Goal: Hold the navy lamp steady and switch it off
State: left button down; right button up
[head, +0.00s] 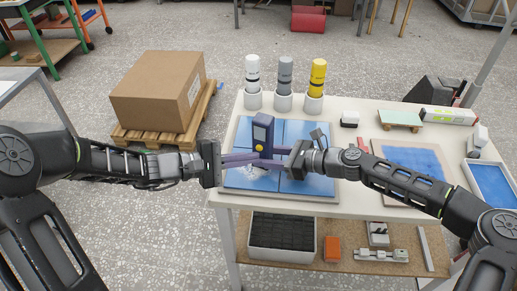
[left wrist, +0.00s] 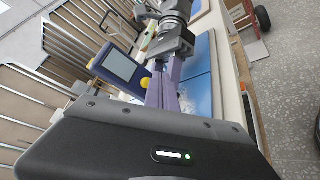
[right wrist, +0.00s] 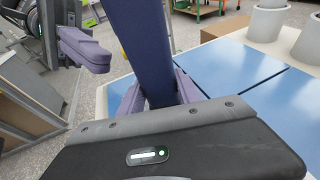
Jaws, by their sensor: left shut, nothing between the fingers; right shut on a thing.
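My right gripper (head: 278,160) is shut on the lamp's lower part from the right. My left gripper (head: 253,158) is shut and empty, its purple fingertips just in front of the lamp, close to the button. The left fingers also show apart from the lamp in the right wrist view (right wrist: 85,50).
White, grey and yellow bottles (head: 284,75) stand in cups behind the lamp. Blue pads (head: 240,178) lie under it. A framed blue panel (head: 412,160) and a blue tray (head: 492,186) are to the right. A cardboard box (head: 160,90) sits on a pallet at left.

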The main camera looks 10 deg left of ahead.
pick_arm(q)
jog(key=s, duration=0.1)
jog(key=s+a, duration=0.1)
jog(key=s, duration=0.3)
jog(key=shift+s+a, duration=0.2)
jog(key=shift+a, duration=0.15)
pick_arm(e)
jog(key=o, duration=1.2)
jog(key=v, duration=1.2)
jog(key=shift+s, duration=0.1)
